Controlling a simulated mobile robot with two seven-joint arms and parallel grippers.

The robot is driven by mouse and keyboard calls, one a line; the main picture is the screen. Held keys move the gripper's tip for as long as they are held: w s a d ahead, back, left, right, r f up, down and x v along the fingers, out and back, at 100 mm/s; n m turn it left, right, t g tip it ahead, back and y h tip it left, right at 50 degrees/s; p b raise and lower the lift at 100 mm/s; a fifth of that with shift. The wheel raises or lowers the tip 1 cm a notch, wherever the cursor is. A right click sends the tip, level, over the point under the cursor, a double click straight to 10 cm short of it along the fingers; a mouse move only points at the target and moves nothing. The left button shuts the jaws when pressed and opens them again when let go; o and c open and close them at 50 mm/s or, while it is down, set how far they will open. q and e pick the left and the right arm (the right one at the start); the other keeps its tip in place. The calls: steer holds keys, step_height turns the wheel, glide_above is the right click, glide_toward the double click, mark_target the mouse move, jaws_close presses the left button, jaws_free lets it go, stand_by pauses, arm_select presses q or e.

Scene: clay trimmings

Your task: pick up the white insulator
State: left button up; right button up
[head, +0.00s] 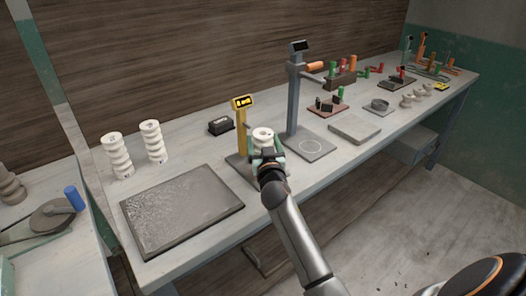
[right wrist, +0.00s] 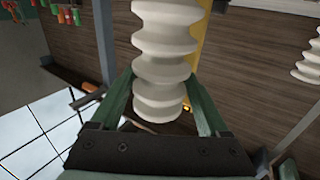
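A white ribbed insulator (head: 263,136) stands upright at the scale with the yellow display post, in the middle of the bench. My right gripper (head: 267,154) is at it, with its green fingers on either side. In the right wrist view the insulator (right wrist: 163,55) fills the space between the fingertips, which appear to press on its ribs from both sides. The gripper looks shut on it. Its lower part is hidden behind the gripper in the head view. Two similar white insulators, one (head: 117,157) and another (head: 153,141), stand at the left. My left gripper is not in view.
A grey slab (head: 182,207) lies at the front left of the bench. The yellow display post (head: 242,125) and a tall grey post (head: 293,95) stand close to the gripper. A black box (head: 221,126) sits behind. Small parts crowd the right end.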

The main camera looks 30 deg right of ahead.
steer(key=c, duration=1.2)
steer(key=shift+r, duration=0.2)
